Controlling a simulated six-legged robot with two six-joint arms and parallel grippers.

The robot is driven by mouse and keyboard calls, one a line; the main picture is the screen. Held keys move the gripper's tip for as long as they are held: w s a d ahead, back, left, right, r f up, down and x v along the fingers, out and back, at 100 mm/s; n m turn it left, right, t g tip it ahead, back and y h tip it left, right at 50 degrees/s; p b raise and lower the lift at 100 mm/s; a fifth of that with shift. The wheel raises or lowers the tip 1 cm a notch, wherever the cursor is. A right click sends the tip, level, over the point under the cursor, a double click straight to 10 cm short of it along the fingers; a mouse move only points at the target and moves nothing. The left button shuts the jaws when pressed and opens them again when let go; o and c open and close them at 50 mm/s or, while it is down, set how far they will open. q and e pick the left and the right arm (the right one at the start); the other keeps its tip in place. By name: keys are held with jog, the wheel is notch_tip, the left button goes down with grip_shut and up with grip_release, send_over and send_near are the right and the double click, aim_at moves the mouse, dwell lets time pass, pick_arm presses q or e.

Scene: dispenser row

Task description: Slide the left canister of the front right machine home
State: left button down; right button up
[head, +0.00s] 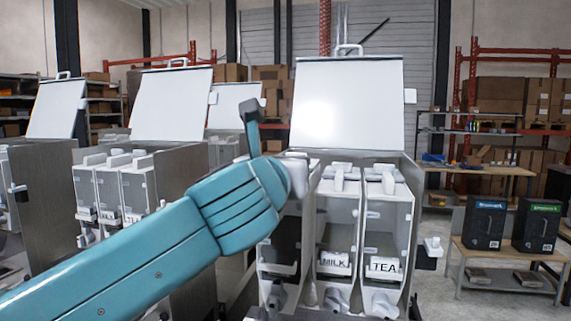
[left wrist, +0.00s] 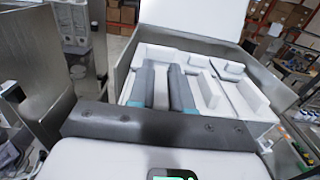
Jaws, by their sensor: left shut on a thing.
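The front right machine (head: 412,162) has its white lid (head: 345,100) raised. Its middle canister (head: 340,215) is labelled MILK and its right one (head: 388,222) TEA. The left canister (head: 280,240) is partly covered by my teal left arm; its label is not readable. In the left wrist view, my left gripper (left wrist: 162,72) has its two dark fingers closed on a white handle (left wrist: 161,90) on top of the left canister. The fingertips are hidden in the head view. How deep the canister sits cannot be told. My right gripper is not in view.
Another open-lidded machine (head: 170,105) with canisters stands to the left, and more stand behind. A low wooden bench (head: 500,262) with two dark boxes is at the right. Bare floor shows at lower right.

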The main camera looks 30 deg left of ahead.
pick_arm(q)
jog(key=shift+s, duration=0.1)
jog(key=shift+w+a+f+b, duration=0.1)
jog(key=shift+w+f+b, duration=0.25)
jog(key=shift+w+f, duration=0.1)
jog(key=shift+w+a+f, duration=0.1)
jog(key=shift+w+f, duration=0.15)
jog(key=shift+w, duration=0.1)
jog(key=shift+s, duration=0.1)
jog(key=shift+f, duration=0.1)
jog(key=shift+f+b, duration=0.45)
jog(key=shift+b, duration=0.15)
jog(key=c, duration=1)
grip_release()
jog(key=shift+o, duration=0.2)
